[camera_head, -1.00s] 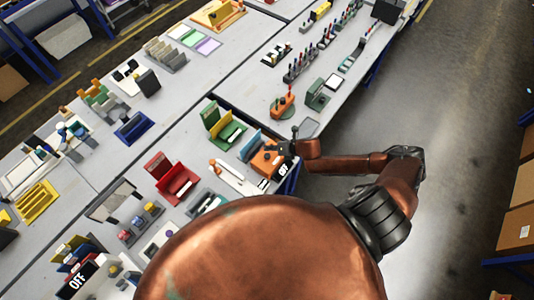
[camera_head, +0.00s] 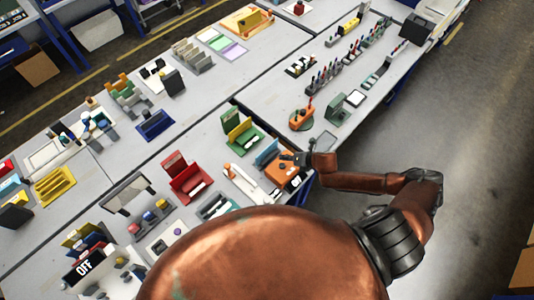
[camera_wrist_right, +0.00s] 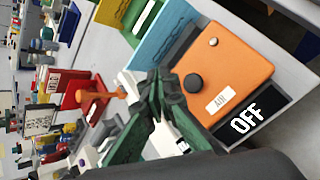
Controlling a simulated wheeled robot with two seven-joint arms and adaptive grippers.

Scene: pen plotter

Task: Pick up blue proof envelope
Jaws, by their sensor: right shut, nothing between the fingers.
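A flat, upright light-blue piece (camera_head: 266,153) stands just left of an orange box (camera_head: 281,174) near the table's front edge. It also shows in the right wrist view (camera_wrist_right: 168,38), beyond the fingers. I cannot tell for sure that it is the blue proof envelope. My right gripper (camera_head: 292,157) is over the far side of the orange box, close to the blue piece but not holding it. In the right wrist view, its dark fingers (camera_wrist_right: 162,92) are shut and empty, and they hide part of the table. My left gripper is not in view.
The orange box has a black knob and a black panel (camera_wrist_right: 247,122) reading OFF. A green stand (camera_head: 243,139) with a yellow back and a red stand (camera_head: 185,184) are left of it. A white fixture (camera_head: 248,186) is near the front. Open floor lies right of the table.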

